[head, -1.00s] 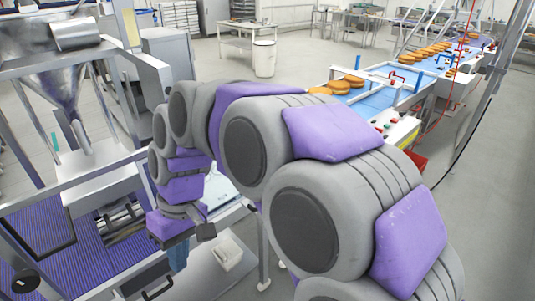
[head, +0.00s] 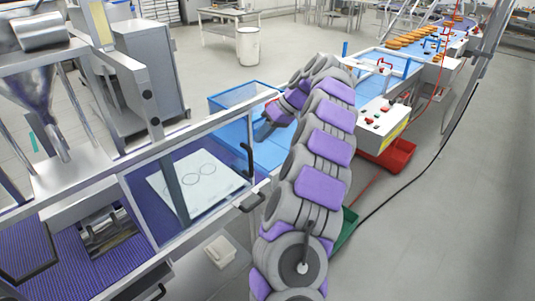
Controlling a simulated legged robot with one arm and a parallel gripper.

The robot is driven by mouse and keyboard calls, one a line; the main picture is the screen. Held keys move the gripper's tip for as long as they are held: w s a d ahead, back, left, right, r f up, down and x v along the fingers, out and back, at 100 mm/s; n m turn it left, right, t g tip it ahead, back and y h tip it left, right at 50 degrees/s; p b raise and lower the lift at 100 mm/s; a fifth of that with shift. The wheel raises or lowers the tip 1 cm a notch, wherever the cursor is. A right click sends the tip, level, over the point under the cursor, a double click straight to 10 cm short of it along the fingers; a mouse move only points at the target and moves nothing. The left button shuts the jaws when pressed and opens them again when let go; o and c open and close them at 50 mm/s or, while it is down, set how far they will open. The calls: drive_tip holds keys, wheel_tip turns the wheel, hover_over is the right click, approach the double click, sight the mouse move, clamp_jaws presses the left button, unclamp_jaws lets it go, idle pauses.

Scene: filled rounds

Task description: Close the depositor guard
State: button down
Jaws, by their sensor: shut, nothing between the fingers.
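The depositor (head: 75,160) stands at the left with a steel hopper (head: 25,75) above a purple ribbed belt (head: 50,245). A clear pane, which looks like its guard (head: 215,185), fills the right part of the front frame and has an upright black handle (head: 247,160) at its right edge. A white sheet with two drawn circles shows through it. The bay with a metal roller left of the pane looks uncovered. My gripper (head: 266,124) is shut and empty, up and right of the black handle; I cannot tell whether it touches the frame.
A blue conveyor (head: 375,68) with round buns runs to the back right. A control box (head: 385,118), a red crate (head: 395,155) and a green crate (head: 346,228) stand right of my arm.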

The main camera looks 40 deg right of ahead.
drive_tip(key=s+d+f+h, duration=0.1)
drive_tip(key=s+d+f, duration=0.15)
drive_tip(key=d, duration=0.65)
drive_tip(key=w+a+f+b, duration=0.2)
drive_tip(key=w+a+f, duration=0.2)
drive_tip(key=a+f, duration=0.4)
drive_tip(key=shift+w+a+m+t, duration=0.2)
drive_tip(key=shift+m+t, duration=0.2)
drive_tip(key=shift+a, duration=0.1)
drive_tip(key=s+a, duration=0.2)
drive_tip(key=a, duration=2.9)
drive_tip(key=shift+a, duration=0.4)
drive_tip(key=shift+d, duration=0.1)
